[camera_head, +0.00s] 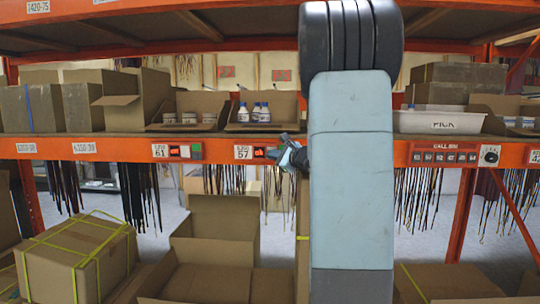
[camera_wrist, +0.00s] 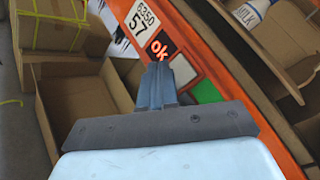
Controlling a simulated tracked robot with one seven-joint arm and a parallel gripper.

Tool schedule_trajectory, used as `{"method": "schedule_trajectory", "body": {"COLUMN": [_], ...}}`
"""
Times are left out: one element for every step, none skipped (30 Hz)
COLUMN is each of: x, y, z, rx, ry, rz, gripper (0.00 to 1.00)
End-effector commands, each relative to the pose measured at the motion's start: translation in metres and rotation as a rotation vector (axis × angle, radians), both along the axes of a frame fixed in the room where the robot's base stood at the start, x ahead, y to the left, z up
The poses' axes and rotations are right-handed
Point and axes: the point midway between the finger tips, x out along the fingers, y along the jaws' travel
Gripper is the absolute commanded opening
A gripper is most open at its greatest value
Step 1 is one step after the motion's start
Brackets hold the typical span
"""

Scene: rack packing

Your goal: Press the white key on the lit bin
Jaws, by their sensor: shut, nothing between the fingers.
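The rail unit of bin 57 has a label (camera_wrist: 141,20), a black display (camera_wrist: 160,46) reading "ok" in bright red, a white key (camera_wrist: 183,71) and a green key (camera_wrist: 207,92). In the head view the same display (camera_head: 259,153) glows red, and my gripper hides the keys. My gripper (camera_head: 281,139) is shut and empty, in front of the rail just right of that display. In the wrist view its fingertips (camera_wrist: 156,66) overlap the lower edge of the display, left of the white key. I cannot tell whether they touch the unit.
Bin 61's unit (camera_head: 179,151) is on the rail to the left. A "CALL BIN" panel (camera_head: 445,157) with a knob is on the right. Open cartons of bottles (camera_head: 253,112) stand above the rail. An open box (camera_head: 209,281) and a strapped box (camera_head: 75,250) stand below.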

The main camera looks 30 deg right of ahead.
Motion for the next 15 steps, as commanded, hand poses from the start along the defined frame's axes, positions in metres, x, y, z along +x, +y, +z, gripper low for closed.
{"method": "schedule_trajectory", "body": {"x": [0.000,-0.001,-0.002,-0.004,-0.006,-0.008,-0.011,-0.013,-0.015,-0.017,-0.019,-0.022,-0.024,-0.026,-0.029], "y": [0.000,0.001,0.002,0.003,0.004,0.006,0.007,0.008,0.010,0.012,0.013,0.015,0.016,0.018,0.019], "z": [0.000,0.000,0.000,0.001,0.001,0.001,0.001,0.000,0.001,0.001,0.001,0.000,0.000,0.000,0.001], "rx": [0.000,0.000,0.000,0.000,0.000,0.000,0.001,0.001,0.001,0.001,0.001,0.001,0.001,0.001,0.000], "ry": [0.000,0.000,0.000,-0.001,-0.001,-0.001,0.000,0.000,-0.001,-0.001,-0.001,0.000,0.000,0.000,-0.001], "rz": [0.000,0.000,0.000,-0.001,0.000,-0.001,0.000,0.000,-0.001,-0.001,-0.001,0.000,0.000,0.000,-0.001], "gripper": [0.00,0.00,0.00,0.00,0.00,0.00,0.00,0.00,0.00,0.00,0.00,0.00,0.00,0.00,0.00]}}
